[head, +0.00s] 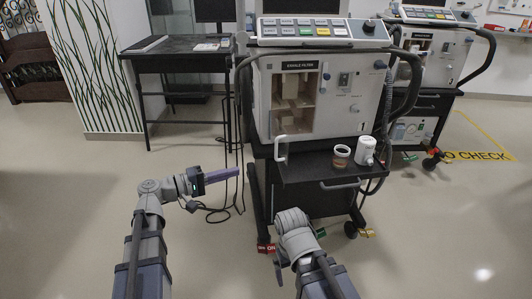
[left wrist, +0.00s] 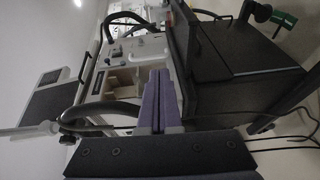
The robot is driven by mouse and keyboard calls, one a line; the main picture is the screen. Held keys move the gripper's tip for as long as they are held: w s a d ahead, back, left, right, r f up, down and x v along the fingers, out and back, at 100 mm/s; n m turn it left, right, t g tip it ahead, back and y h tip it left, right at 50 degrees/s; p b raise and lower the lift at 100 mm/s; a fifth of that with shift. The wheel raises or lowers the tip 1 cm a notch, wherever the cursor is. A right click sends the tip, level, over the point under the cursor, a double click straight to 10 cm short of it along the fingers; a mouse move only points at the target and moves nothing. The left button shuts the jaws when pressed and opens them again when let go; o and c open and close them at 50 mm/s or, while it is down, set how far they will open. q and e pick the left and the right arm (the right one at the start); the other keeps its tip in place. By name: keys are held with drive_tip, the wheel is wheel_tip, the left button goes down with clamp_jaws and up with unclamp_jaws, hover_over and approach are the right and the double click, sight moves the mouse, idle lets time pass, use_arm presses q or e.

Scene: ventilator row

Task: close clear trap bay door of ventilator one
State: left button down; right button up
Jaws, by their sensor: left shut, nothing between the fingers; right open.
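Ventilator one (head: 365,95) stands at centre in the head view on a black cart. Its bay (head: 297,100), under the "EXHALE FILTER" label, shows pale shelves inside. A white handle (head: 281,149) stands out in front, below the bay's left part; the clear door is hard to make out, but the handle's place suggests it is swung outward. My left gripper (head: 222,175), with purple fingers, is shut and empty, left of the cart and apart from the handle. In the left wrist view its fingers (left wrist: 159,100) are together, the bay (left wrist: 122,80) beyond. My right gripper's fingers are hidden behind its arm.
A clear cup (head: 341,156) and a white bottle (head: 365,150) stand on the cart's shelf (head: 315,171). Cables hang at the cart's left. A black table (head: 180,55) is behind left, another ventilator (head: 440,50) at right.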

use_arm(q)
drive_tip(key=a+r+t, duration=0.1)
drive_tip(key=a+r, duration=0.1)
approach(285, 148)
drive_tip(key=w+d, duration=0.2)
drive_tip(key=shift+w+d+f+n, duration=0.15)
drive_tip(key=shift+d+n, duration=0.15)
idle(0.6)
drive_tip(key=shift+d+n+t, duration=0.3)
drive_tip(key=shift+d+t, duration=0.1)
drive_tip(key=shift+d, duration=0.1)
drive_tip(key=w+d+n+t+y, duration=0.5)
drive_tip(key=w+d, duration=0.8)
drive_tip(key=d, duration=0.3)
drive_tip(key=shift+w+d+y, duration=0.15)
drive_tip(key=shift+d+y, duration=0.1)
drive_tip(key=shift+y, duration=0.45)
use_arm(e)
drive_tip(key=shift+w+d, duration=0.8)
drive_tip(key=shift+w, duration=0.05)
